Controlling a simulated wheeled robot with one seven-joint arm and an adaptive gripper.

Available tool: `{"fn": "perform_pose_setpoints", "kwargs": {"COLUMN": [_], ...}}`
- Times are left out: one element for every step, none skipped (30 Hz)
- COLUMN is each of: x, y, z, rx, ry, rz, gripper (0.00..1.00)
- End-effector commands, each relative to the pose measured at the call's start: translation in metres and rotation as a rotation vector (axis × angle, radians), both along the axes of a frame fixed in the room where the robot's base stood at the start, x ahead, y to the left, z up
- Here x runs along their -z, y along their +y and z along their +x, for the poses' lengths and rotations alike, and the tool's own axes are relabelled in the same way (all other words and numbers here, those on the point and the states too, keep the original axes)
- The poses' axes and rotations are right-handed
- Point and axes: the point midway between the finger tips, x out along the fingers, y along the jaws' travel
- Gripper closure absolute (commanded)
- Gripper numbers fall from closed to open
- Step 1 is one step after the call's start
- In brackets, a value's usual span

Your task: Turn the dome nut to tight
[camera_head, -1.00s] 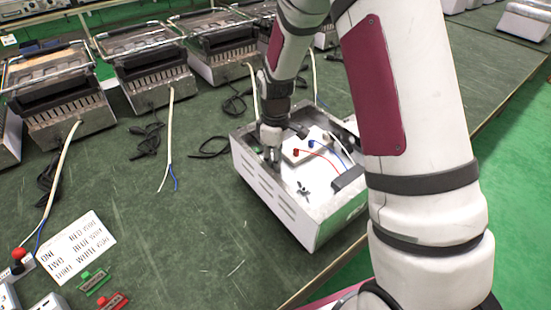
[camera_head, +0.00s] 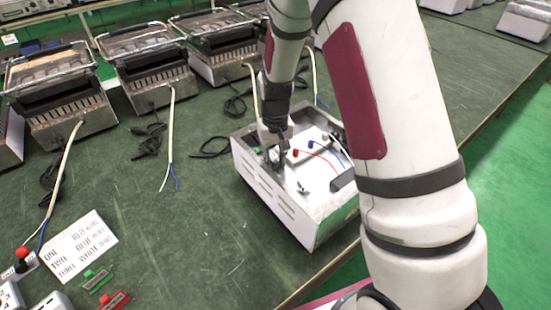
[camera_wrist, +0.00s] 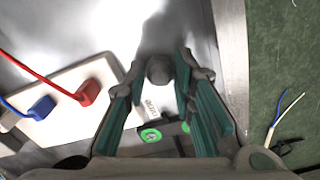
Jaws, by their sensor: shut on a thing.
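The dome nut (camera_wrist: 158,70) is a small grey rounded knob on the shiny metal floor of an open white housing (camera_head: 285,213). My gripper (camera_wrist: 160,75) has its teal-padded fingers on both sides of the nut in the wrist view, shut on it. In the head view my gripper (camera_head: 276,156) reaches down inside the housing near its left wall. The nut is hidden there by the fingers. Whether the nut sits tight cannot be seen.
A white block with red (camera_wrist: 90,92) and blue (camera_wrist: 42,107) connectors and wires lies beside the gripper. A green round part (camera_wrist: 151,135) sits below the fingers. A small wing-shaped piece (camera_head: 303,187) lies on the housing floor. Several grill presses (camera_head: 146,60) stand behind.

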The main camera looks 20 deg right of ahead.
Motion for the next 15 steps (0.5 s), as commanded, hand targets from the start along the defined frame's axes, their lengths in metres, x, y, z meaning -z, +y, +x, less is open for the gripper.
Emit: {"fn": "perform_pose_setpoints", "kwargs": {"x": [-0.0005,-0.0005,-0.0006,-0.0006,-0.0006,-0.0006,-0.0006,-0.0005,-0.0005,-0.0005,-0.0005,-0.0006,-0.0007,-0.0007,-0.0009], "y": [0.0002,0.0004,0.0005,0.0003,0.0001,0.0000,0.0000,0.0002,0.0004,0.0004,0.0002,0.0000,0.0001,0.0002,0.0002], "z": [-0.0003,-0.0003,-0.0003,-0.0003,-0.0003,-0.0003,-0.0003,-0.0003,-0.0003,-0.0003,-0.0002,-0.0002,-0.0001,-0.0001,0.0000], "rx": [0.043,0.070,0.108,0.136,0.166,0.205,0.233,0.260,0.298,0.327,0.356,0.394,0.422,0.451,0.488], "ry": [0.000,0.000,0.000,0.000,0.000,0.000,0.000,0.000,0.000,0.000,0.000,0.000,-0.001,-0.001,-0.001], "rz": [0.000,0.000,-0.001,-0.001,-0.001,-0.001,-0.001,-0.001,-0.001,-0.001,-0.001,-0.001,-0.001,0.000,0.000], "gripper": [1.00,1.00,1.00,1.00,1.00,1.00,1.00,1.00,1.00,1.00,1.00,1.00,1.00,1.00,1.00]}}
